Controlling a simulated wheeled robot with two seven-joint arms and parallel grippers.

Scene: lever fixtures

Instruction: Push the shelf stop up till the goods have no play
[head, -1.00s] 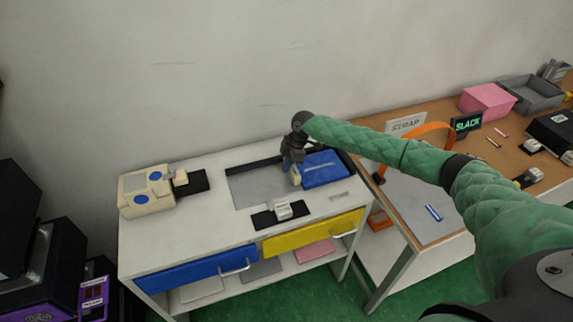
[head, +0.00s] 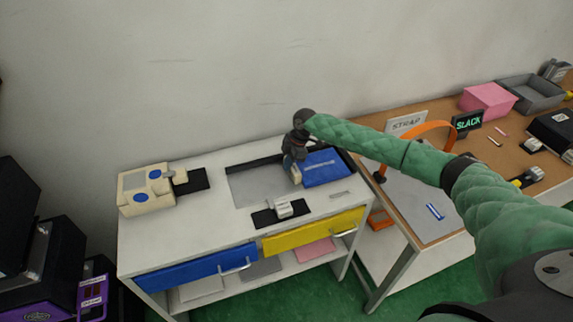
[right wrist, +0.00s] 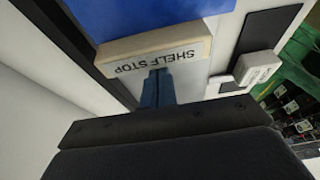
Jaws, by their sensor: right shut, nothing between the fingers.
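The shelf stop is a cream bar (head: 296,177) at the left side of the blue goods (head: 328,168) on the white bench. In the right wrist view the stop (right wrist: 185,52) shows its printed face, and the blue goods (right wrist: 150,14) lie just behind it with no gap visible. My right gripper (head: 293,164) is shut and empty, pointing down at the stop's left side. In the right wrist view its blue fingertips (right wrist: 158,76) are at the stop's printed face and look to touch it. My left gripper is not in view.
A grey bed with a black back rail (head: 253,190) lies left of the stop, clear. A small white block on a black plate (head: 283,208) sits in front. A cream device (head: 146,191) stands at the left. The orange strap fixture (head: 425,132) is on the right-hand table.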

